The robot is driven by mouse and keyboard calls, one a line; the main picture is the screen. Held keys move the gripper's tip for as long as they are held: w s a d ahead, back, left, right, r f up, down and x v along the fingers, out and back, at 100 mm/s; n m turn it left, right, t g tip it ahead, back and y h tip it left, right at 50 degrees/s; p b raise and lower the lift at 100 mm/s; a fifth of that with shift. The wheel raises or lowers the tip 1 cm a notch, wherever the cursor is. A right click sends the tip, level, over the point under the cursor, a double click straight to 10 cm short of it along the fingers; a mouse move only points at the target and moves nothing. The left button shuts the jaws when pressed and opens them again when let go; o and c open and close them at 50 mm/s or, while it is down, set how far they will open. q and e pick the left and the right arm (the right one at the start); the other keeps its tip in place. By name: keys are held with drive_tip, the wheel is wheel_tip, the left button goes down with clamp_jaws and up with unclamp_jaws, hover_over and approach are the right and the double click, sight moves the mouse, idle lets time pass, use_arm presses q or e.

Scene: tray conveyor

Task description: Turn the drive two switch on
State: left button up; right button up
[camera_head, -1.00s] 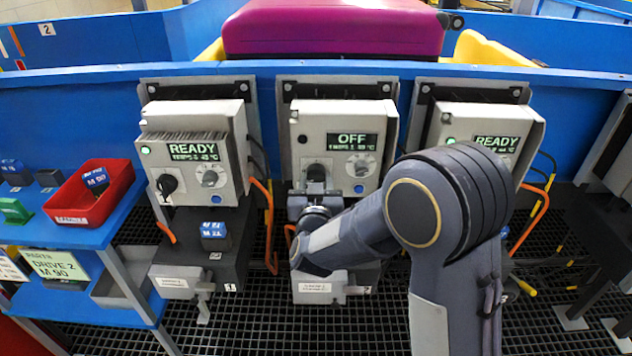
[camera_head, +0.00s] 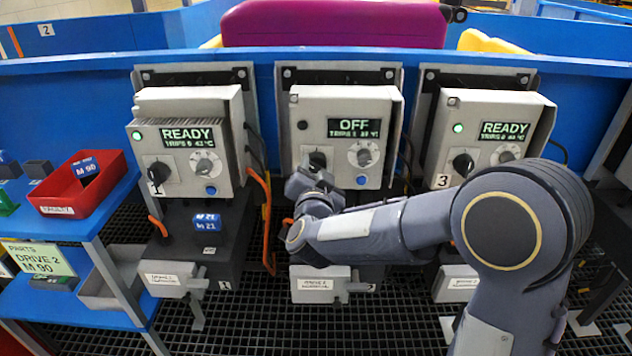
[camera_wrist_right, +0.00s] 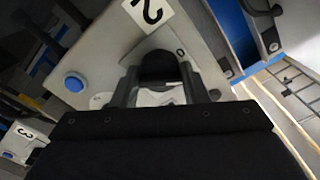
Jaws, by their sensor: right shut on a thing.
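The drive two box (camera_head: 378,105) is the middle one of three grey boxes. Its display (camera_head: 353,128) reads OFF, and its small lamp at the upper left is dark. Its black rotary switch (camera_head: 317,161) sits at the lower left of its face, partly hidden by my right gripper (camera_head: 312,185). In the right wrist view, my right gripper (camera_wrist_right: 163,88) has its two fingers on either side of the black switch knob (camera_wrist_right: 158,66), shut on it. The number 2 label (camera_wrist_right: 149,10) is beside it. My left gripper is not in view.
Drive one (camera_head: 190,105) and drive three (camera_head: 500,108) on either side read READY with green lamps. A blue button (camera_head: 361,180) and grey dial (camera_head: 363,154) are right of the switch. A red tray (camera_head: 72,207) marked FAULTY stands on the left shelf. Orange cables hang between boxes.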

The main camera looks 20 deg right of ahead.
drive_tip(key=m+b, duration=0.5)
drive_tip(key=m, duration=0.1)
drive_tip(key=shift+f, duration=0.2)
drive_tip(key=shift+r+m+b, duration=0.2)
drive_tip(key=shift+m+b, duration=1.75)
drive_tip(key=shift+m, duration=0.55)
drive_tip(key=o, duration=1)
drive_tip(key=shift+r, duration=0.1)
drive_tip(key=p+v, duration=0.1)
drive_tip(key=v, duration=0.6)
drive_tip(key=shift+s+a, duration=0.15)
drive_tip(key=shift+s, duration=0.25)
